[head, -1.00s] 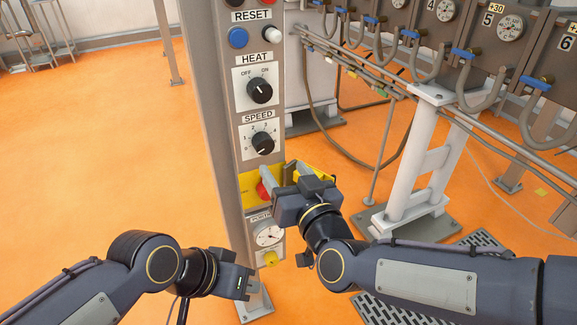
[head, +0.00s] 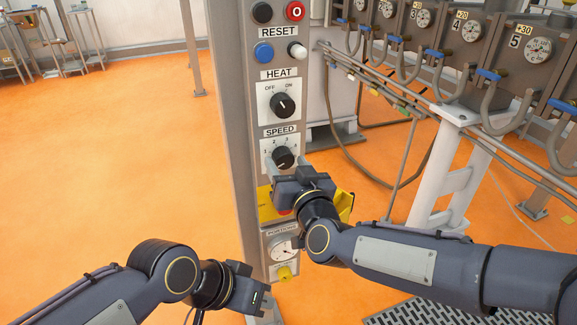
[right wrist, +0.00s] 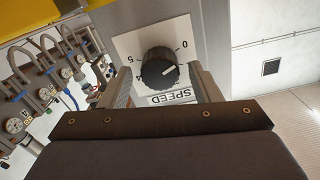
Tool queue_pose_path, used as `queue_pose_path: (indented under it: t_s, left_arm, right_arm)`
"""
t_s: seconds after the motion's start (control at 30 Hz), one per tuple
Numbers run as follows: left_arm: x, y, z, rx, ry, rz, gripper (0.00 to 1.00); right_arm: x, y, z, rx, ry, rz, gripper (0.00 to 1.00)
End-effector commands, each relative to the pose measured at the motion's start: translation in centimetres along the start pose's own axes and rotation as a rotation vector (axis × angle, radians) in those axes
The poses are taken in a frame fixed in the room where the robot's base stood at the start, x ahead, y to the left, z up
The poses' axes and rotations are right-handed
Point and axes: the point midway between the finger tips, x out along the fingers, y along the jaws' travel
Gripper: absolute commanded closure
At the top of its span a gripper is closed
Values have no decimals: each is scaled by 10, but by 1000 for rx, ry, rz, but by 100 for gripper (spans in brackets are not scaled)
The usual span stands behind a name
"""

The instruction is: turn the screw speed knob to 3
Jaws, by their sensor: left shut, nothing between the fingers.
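The black speed knob (head: 282,158) sits on a white dial plate under the SPEED label (head: 281,132) on the grey panel. In the right wrist view the knob (right wrist: 159,68) appears upside down. Its white mark points to the low end of the scale, near 0 to 1. My right gripper (head: 286,169) is open just below and in front of the knob in the head view. In the right wrist view its fingers (right wrist: 161,82) stand apart on either side of the knob, with visible gaps. My left gripper (head: 263,301) is shut and empty, low by the panel's foot.
The heat knob (head: 283,105) is above the speed knob, with blue (head: 263,53) and white (head: 297,50) buttons higher up. A yellow box (head: 265,205) and a gauge (head: 282,246) are below, the box partly hidden by my right gripper. Pipes and gauges fill the right.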

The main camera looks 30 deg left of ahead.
Motion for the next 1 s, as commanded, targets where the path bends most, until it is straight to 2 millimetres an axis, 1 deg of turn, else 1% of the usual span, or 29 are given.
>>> queue_pose_path:
  t_s: [0.03, 0.07, 0.3, 0.53, 0.67, 0.87, 1.0]
  left_arm:
    - [0, 0, 0, 0, 0, 0, 100]
    - [0, 0, 0, 0, 0, 0, 100]
    - [0, 0, 0, 0, 0, 0, 100]
    - [2, -1, 1, 0, 0, 0, 100]
    - [6, -3, 3, 0, 0, 0, 100]
    - [16, -7, 8, 0, 0, 0, 100]
    - [25, -11, 13, 0, 0, 0, 100]
  right_arm:
    - [0, 0, 0, 0, 0, 0, 50]
    - [0, 0, 0, 0, 0, 0, 54]
    - [0, 0, 0, 0, 0, 0, 85]
    - [0, 0, 1, 17, 0, 0, 85]
    - [0, 0, 2, 60, 1, 0, 85]
    - [0, 1, 3, 185, 1, 0, 85]
    - [0, 1, 3, 309, 3, 0, 85]
